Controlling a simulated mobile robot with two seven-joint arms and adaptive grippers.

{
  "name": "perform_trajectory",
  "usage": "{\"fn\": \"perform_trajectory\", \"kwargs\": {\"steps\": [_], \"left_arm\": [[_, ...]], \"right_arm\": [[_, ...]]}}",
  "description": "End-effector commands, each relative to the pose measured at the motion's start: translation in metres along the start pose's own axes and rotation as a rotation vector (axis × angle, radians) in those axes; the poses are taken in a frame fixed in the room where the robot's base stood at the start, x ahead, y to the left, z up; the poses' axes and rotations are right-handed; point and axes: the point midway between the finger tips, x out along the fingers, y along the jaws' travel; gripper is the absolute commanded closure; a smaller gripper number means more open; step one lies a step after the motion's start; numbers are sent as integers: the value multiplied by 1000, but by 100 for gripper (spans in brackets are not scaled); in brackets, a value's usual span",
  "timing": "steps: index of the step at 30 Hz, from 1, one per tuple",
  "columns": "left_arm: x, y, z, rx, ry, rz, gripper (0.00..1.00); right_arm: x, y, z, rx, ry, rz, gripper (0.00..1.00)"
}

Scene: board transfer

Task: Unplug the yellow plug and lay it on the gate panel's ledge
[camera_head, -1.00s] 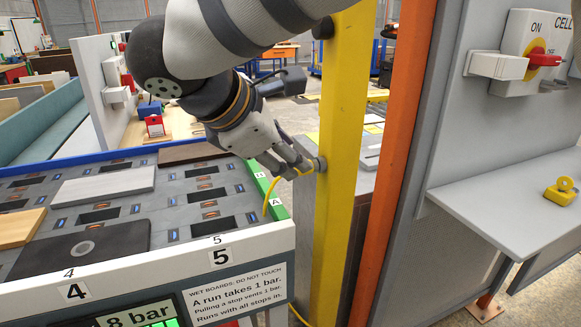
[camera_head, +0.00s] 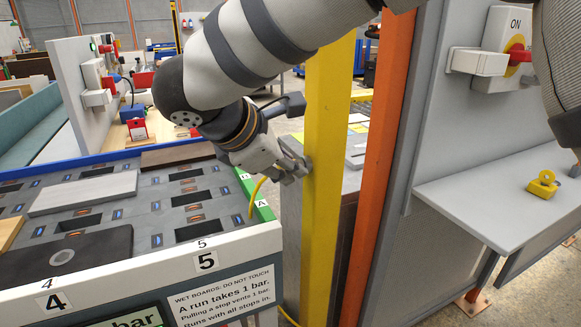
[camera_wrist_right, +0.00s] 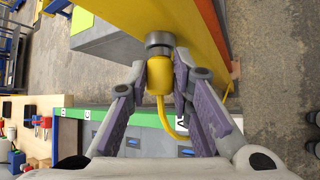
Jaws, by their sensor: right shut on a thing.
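The yellow plug (camera_wrist_right: 159,76) sits in the grey round socket (camera_wrist_right: 160,41) on the yellow post (camera_head: 329,200). Its yellow cord (camera_wrist_right: 168,121) curves down from it. My right gripper (camera_wrist_right: 160,80) is shut on the plug, with a purple-padded finger on each side. In the head view my right gripper (camera_head: 295,168) is at the post's left side and hides the plug. The gate panel's grey ledge (camera_head: 485,200) is at the right, beyond the orange post. My left gripper is not in view.
A yellow padlock-like object (camera_head: 543,184) lies on the right part of the ledge; the ledge's left part is clear. The orange post (camera_head: 387,170) stands between the yellow post and the panel. A switch box (camera_head: 505,50) is above the ledge. A board table (camera_head: 130,225) is at the left.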

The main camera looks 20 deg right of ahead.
Motion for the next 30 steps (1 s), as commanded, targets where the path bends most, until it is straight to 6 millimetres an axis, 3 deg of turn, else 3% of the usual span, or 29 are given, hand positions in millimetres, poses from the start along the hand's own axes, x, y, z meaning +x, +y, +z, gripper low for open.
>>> {"fn": "perform_trajectory", "kwargs": {"steps": [30], "left_arm": [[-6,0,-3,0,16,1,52]], "right_arm": [[-15,0,-19,0,1,1,100]]}}
